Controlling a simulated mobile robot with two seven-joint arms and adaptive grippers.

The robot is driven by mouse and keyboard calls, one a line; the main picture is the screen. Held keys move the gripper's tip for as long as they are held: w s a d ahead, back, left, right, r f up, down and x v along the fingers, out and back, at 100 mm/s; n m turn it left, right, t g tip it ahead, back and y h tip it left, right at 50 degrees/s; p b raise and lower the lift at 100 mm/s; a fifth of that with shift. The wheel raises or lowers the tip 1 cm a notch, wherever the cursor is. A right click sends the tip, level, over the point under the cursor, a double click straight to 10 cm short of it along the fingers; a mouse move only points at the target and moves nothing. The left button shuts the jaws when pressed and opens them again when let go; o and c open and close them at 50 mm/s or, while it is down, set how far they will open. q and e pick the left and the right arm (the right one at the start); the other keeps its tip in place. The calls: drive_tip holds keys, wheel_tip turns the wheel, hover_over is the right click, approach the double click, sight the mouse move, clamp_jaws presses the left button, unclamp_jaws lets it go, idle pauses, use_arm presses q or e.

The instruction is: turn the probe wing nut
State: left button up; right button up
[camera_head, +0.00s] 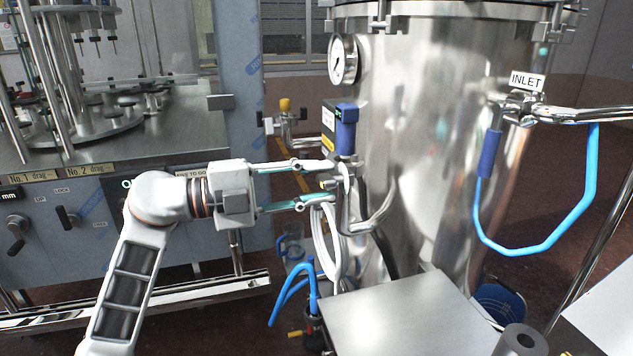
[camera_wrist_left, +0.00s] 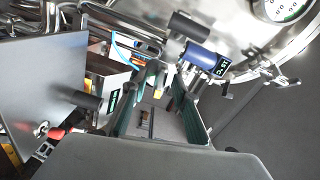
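A blue probe head with a small lit display (camera_head: 346,130) is mounted on the side of the steel tank (camera_head: 430,130). It also shows in the left wrist view (camera_wrist_left: 200,58). Below it is a small metal fitting (camera_head: 328,184); I cannot make out clearly whether this is the wing nut. My left gripper (camera_head: 328,182) is open, with its two long fingers pointing at the tank, one above and one below the fitting. In the left wrist view the fingers (camera_wrist_left: 167,76) stand apart, near the probe head. Contact cannot be told. My right gripper is not in view.
A pressure gauge (camera_head: 343,60) sits above the probe. A bent steel pipe (camera_head: 372,215) and white hoses (camera_head: 325,240) hang just below the fingers. A flat grey panel (camera_head: 405,315) is in front of the tank. A filling machine (camera_head: 110,120) stands at left.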

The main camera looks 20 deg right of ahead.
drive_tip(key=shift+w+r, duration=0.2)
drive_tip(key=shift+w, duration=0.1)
use_arm(q)
clamp_jaws()
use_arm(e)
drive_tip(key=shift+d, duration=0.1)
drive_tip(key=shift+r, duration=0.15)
